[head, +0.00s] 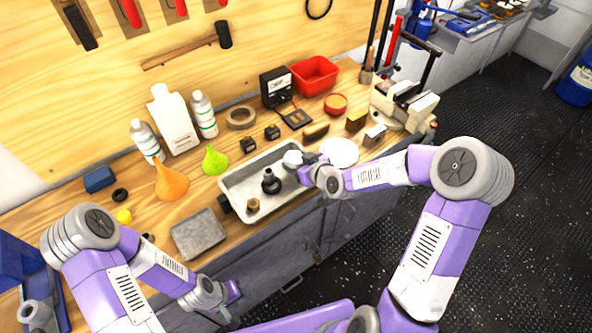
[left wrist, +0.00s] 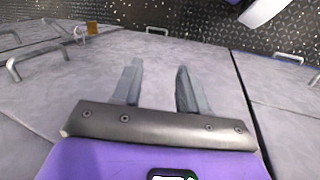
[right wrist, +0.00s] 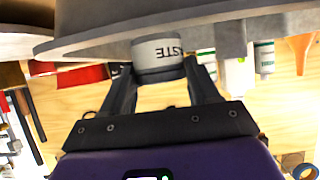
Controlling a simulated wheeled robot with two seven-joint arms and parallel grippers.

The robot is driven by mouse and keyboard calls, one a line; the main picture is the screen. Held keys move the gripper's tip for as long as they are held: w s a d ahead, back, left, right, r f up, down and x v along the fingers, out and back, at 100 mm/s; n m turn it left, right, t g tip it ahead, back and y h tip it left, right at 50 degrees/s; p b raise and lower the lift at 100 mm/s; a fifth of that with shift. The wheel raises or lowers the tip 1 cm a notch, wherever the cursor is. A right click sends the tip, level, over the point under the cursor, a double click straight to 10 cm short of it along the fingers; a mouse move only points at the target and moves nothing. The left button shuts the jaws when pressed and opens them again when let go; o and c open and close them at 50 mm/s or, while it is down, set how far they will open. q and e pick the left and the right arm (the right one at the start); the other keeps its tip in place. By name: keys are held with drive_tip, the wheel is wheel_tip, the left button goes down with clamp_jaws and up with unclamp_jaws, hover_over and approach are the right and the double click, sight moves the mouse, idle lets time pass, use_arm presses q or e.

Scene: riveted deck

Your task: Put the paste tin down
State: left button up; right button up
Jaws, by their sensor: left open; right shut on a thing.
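The paste tin (head: 292,158) is a small, pale round tin. In the right wrist view the tin (right wrist: 158,54) shows upside-down lettering ending in "STE". My right gripper (head: 304,162) is shut on it, with one finger on each side. The tin is at the back right part of a shallow grey metal tray (head: 234,184). I cannot tell whether it touches the tray floor. My left gripper (head: 228,316) is low in front of the bench cabinets. In the left wrist view its fingers (left wrist: 160,88) are apart with nothing between them.
The tray also holds a black fitting (head: 270,182) and a brass-coloured nut (head: 253,205). A white disc (head: 340,152) lies right of the tray, near my right gripper. A green funnel (head: 214,160), an orange funnel (head: 170,181) and a grey block (head: 199,234) stand left of it.

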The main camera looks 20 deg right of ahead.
wheel_tip(320, 180, down, 3)
drive_tip(key=shift+f+b, duration=0.2)
drive_tip(key=shift+b, duration=0.15)
drive_tip(key=shift+f, duration=0.1)
drive_tip(key=shift+f, duration=0.15)
drive_tip(key=o, duration=0.9)
drive_tip(key=shift+c, duration=0.2)
